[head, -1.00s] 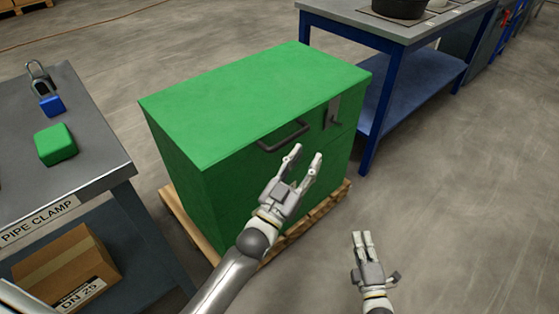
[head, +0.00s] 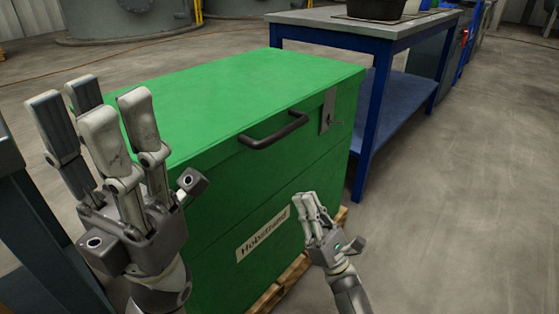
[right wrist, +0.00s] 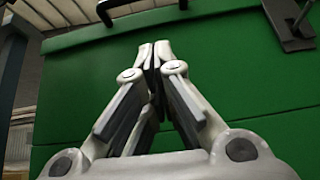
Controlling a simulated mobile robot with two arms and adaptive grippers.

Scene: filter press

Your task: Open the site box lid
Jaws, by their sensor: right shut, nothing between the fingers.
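The site box (head: 300,235) is a large green chest with a white name label on its front. Its lid (head: 240,95) is down, with a thin seam below it. A dark bar handle (head: 275,132) sits on the lid's front; it also shows at the top of the right wrist view (right wrist: 130,8). A grey latch (head: 328,112) is right of the handle. My left gripper (head: 92,105) is open and empty, raised left of the handle, and hides the lid's left part. My right gripper (head: 313,200) is shut and empty, before the front face below the handle.
The box stands on a wooden pallet (head: 268,298). A blue-framed workbench (head: 367,130) stands close behind the box to the right, with a black container (head: 375,9) on it. A dark table edge is at the far left. The floor at right is clear.

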